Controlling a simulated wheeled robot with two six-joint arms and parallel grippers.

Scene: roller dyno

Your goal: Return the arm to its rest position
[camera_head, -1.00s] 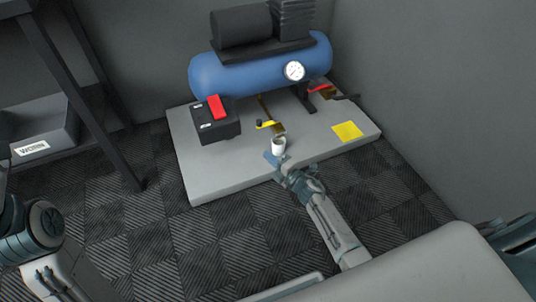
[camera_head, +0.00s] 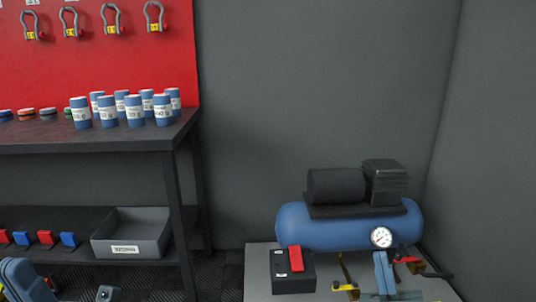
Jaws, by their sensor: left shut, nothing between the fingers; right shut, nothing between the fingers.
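My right gripper (camera_head: 384,272) stands at the bottom edge, in front of the blue compressor and just right of the yellow-handled valve. Its blue-grey fingers are shut with nothing between them. Most of its arm is below the frame. A blue-grey part of my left arm shows in the lower left corner, but its gripper is not visible. The compressor (camera_head: 300,228) has a round gauge (camera_head: 381,237), a yellow valve handle (camera_head: 346,287) and a red valve handle (camera_head: 406,259). A black switch box (camera_head: 291,282) with a red rocker sits at its left on the grey plinth (camera_head: 257,265).
A dark workbench (camera_head: 90,145) on the left carries several blue-and-white cans. Its lower shelf holds a grey bin (camera_head: 131,243) and small red and blue items. Shackles hang on a red board (camera_head: 60,75). Grey walls close the back and right side.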

